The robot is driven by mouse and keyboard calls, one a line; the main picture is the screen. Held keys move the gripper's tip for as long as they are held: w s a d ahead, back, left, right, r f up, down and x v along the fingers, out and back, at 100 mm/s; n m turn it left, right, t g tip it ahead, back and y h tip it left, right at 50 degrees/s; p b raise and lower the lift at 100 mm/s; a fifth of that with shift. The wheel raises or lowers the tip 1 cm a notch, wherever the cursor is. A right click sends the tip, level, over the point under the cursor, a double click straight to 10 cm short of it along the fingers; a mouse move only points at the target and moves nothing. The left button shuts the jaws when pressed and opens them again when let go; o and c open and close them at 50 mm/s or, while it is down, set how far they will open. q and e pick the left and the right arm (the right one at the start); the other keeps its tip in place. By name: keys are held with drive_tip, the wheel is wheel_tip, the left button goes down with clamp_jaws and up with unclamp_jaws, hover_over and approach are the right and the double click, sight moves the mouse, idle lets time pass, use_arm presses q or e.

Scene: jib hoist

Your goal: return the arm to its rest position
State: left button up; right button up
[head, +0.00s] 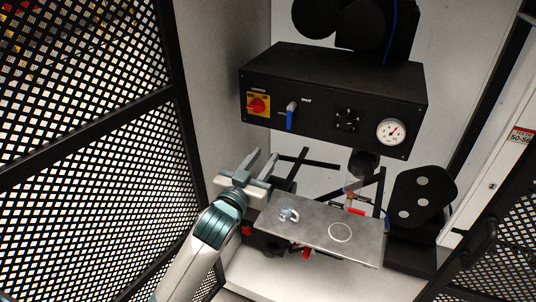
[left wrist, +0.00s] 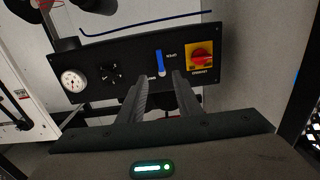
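My left gripper (head: 260,163) reaches in from the lower left and is in front of and below the left part of the black control box (head: 320,95). Its two fingers are apart with nothing between them, and they also show apart in the left wrist view (left wrist: 158,85). A lever with a blue handle (head: 289,120) is on the box's front and hangs down; the fingers are clear of it in the head view. In the left wrist view the blue lever (left wrist: 160,63) appears beyond the gap between the fingertips. My right gripper is in neither view.
A red rotary switch (head: 257,105) on a yellow plate and a round gauge (head: 391,131) are on the box. A metal plate (head: 315,228) with a ring-shaped piece lies below. A black mesh panel (head: 80,150) stands close on the left, another at lower right.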

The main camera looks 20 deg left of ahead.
use_arm(q)
wheel_tip(320, 180, down, 28)
drive_tip(key=r+g, duration=0.1)
drive_tip(key=g, duration=0.4)
drive_tip(key=s+f+g, duration=0.1)
drive_tip(key=s+f, duration=0.3)
drive_tip(key=f, duration=0.4)
drive_tip(key=s+a+f+m+g, duration=0.15)
drive_tip(key=s+f, duration=0.25)
drive_tip(key=f, duration=0.4)
drive_tip(key=s+f+n+g, duration=0.1)
drive_tip(key=s+f+g, duration=0.1)
drive_tip(key=s+f, duration=0.45)
drive_tip(key=s+f+g, duration=0.4)
drive_tip(key=s+f, duration=1.4)
drive_tip(key=s+f+g, duration=0.1)
drive_tip(key=s+f, duration=0.3)
drive_tip(key=s, duration=0.8)
drive_tip(key=s+f+m+g, duration=0.1)
drive_tip(key=s+f, duration=0.3)
drive_tip(key=s, duration=0.9)
drive_tip(key=shift+d+g+y+b, duration=0.3)
drive_tip(key=shift+g+b, duration=0.05)
drive_tip(key=shift+g, duration=0.4)
drive_tip(key=shift+s+f, duration=0.1)
